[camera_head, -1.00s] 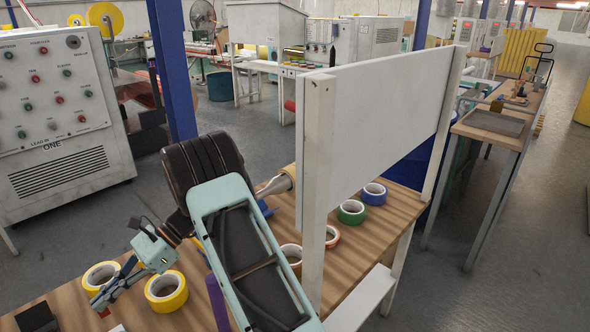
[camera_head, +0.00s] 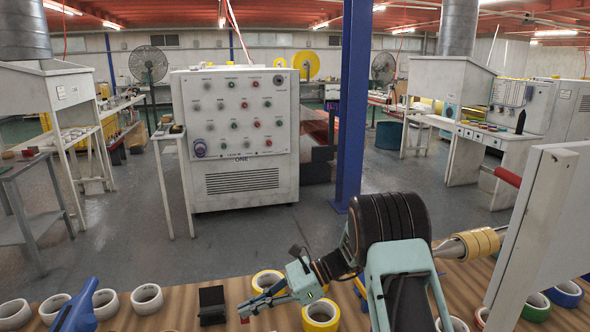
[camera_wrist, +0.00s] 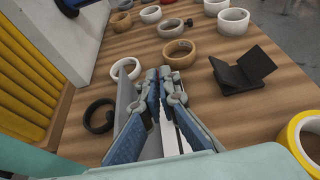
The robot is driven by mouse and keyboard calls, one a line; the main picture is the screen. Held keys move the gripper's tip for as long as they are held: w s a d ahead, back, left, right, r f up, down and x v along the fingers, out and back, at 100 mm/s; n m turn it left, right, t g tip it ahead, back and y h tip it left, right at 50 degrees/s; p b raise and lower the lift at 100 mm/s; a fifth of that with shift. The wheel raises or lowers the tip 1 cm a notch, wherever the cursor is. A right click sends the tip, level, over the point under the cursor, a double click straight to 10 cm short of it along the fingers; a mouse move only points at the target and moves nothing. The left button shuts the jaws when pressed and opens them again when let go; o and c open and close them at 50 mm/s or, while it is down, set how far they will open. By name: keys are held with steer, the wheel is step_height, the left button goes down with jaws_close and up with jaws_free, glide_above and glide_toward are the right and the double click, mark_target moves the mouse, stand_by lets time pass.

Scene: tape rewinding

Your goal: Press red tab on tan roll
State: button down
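My gripper (camera_head: 262,303) is low over the wooden table in the head view, beside a yellow-rimmed roll. In the wrist view its blue fingers (camera_wrist: 159,77) are nearly together at the tips, with nothing clearly held. A little red shows between the fingers, but I cannot tell what it is. A tan roll (camera_wrist: 180,53) lies on the table just beyond the fingertips, apart from them. Another tan roll (camera_wrist: 120,22) lies farther off. Tan-yellow rolls (camera_head: 470,243) sit on a metal spindle at the right in the head view. I cannot make out a red tab on any roll.
A black holder (camera_wrist: 243,72) stands right of the fingers. Several white rolls (camera_head: 147,299) and a blue dispenser (camera_head: 78,308) are at the left. A yellow roll (camera_head: 321,315) is close to my arm. A white panel (camera_head: 540,225) rises at the right.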

steer(key=w+d+r+m+t+p, duration=0.2)
steer(key=d+r+m+t+p, duration=0.35)
steer(key=d+m+t, duration=0.45)
steer(key=s+d+m+t+h+p, duration=0.1)
steer(key=s+d+m+t+h, duration=0.1)
steer(key=d, duration=0.5)
steer(key=s+d+r+m+t+h+p, duration=0.1)
steer(key=s+d+m+t+h, duration=0.2)
steer(key=d, duration=0.4)
steer(key=shift+d+r+h, duration=0.2)
steer(key=shift+r+h, duration=0.05)
steer(key=shift+h, duration=0.55)
